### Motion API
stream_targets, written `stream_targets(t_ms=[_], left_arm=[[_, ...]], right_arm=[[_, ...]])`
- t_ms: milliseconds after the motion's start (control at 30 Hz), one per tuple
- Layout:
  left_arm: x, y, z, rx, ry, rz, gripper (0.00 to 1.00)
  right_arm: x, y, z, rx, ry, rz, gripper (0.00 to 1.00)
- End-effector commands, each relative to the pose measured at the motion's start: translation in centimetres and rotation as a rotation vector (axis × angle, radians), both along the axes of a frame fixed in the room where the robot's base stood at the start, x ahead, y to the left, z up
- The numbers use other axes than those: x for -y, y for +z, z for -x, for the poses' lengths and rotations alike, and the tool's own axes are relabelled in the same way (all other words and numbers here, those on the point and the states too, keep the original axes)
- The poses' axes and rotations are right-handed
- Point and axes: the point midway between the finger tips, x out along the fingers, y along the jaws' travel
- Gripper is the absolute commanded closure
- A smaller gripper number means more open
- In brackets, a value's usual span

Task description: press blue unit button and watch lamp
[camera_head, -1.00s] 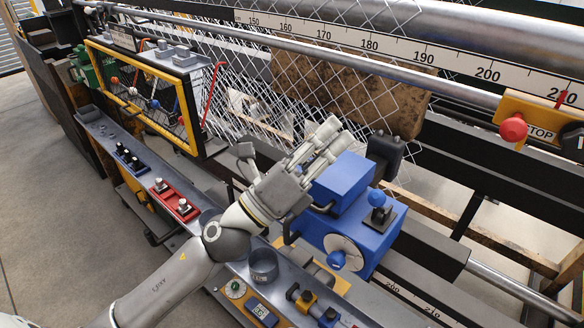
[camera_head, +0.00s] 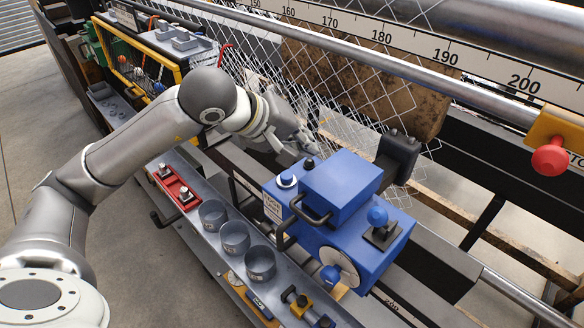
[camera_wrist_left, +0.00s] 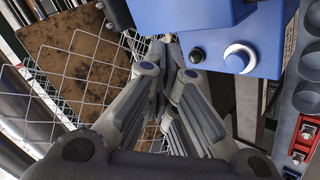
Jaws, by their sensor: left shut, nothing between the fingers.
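The blue unit (camera_head: 345,190) stands on the machine rail right of centre in the head view. On its left end are a small black dome (camera_head: 309,163) and a white-ringed round piece with a blue centre (camera_head: 287,181). Both show in the left wrist view, the black dome (camera_wrist_left: 197,56) left of the white-ringed piece (camera_wrist_left: 240,57). I cannot tell which is button and which is lamp. My left gripper (camera_head: 306,146) is shut and empty just beyond the dome, apart from it. Its fingers (camera_wrist_left: 166,48) show left of the dome in the wrist view. My right gripper is not in view.
Chain-link mesh (camera_head: 270,65) and a brown board (camera_head: 365,85) stand behind the gripper. Grey cups (camera_head: 235,237) and a red block with posts (camera_head: 178,190) sit on the front shelf. A red stop knob (camera_head: 550,160) is at right.

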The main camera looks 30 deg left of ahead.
Motion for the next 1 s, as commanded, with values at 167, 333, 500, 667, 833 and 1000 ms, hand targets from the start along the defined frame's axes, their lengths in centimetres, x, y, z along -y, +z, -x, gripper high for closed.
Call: stream_targets(t_ms=[167,333,500,667,833,1000], left_arm=[[-4.3,1.2,-0.7,0.042,0.068,-0.18,1.0],[-5.6,1.5,-0.8,0.051,0.09,-0.234,1.0],[-5.6,1.5,-0.8,0.05,0.091,-0.235,1.0],[-5.6,1.5,-0.8,0.05,0.09,-0.233,1.0],[-5.6,0.8,-0.8,0.05,0.09,-0.231,1.0],[-5.6,-0.8,-0.8,0.049,0.09,-0.232,1.0]], right_arm=[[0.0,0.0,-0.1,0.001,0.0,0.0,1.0],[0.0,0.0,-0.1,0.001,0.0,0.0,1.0],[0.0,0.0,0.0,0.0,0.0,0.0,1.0],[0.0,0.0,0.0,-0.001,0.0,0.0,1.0],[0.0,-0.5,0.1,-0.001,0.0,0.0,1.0],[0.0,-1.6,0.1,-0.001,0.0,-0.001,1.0]])
